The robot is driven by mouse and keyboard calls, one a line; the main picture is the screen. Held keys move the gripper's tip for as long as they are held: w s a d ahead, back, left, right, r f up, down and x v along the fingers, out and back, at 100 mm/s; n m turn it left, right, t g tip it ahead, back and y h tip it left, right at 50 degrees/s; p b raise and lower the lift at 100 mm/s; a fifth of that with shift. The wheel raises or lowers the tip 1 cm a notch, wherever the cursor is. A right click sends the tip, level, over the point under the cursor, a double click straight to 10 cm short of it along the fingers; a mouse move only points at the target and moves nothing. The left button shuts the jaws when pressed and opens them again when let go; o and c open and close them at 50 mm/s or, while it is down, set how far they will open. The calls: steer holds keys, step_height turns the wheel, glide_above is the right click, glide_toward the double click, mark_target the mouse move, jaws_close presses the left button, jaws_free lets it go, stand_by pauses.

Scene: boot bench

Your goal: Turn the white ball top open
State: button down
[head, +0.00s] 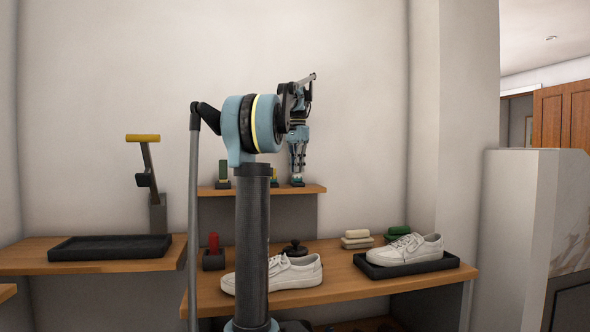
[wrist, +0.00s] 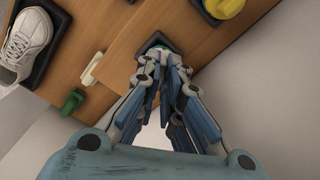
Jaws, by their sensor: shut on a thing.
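My gripper (head: 298,174) points straight down over the right end of the small raised shelf (head: 230,190). Its fingers are closed in on the top of a small fitting with a dark square base (head: 298,184). In the wrist view my gripper (wrist: 158,58) shows its fingers converging at this dark base (wrist: 151,41), where a bit of teal shows. The white ball top cannot be made out; the fingers cover the upper part of the fitting. How far the top is turned cannot be seen.
Below are white shoes (head: 290,273), a black tray (head: 440,263) and stacked blocks (head: 357,240). A yellow-handled lever (head: 143,138) stands left.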

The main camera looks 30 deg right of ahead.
steer(key=n, duration=1.2)
stand_by(0.6)
steer(key=c, duration=1.7)
jaws_free()
step_height(320, 180, up, 12)
steer(key=shift+w+f, duration=0.1)
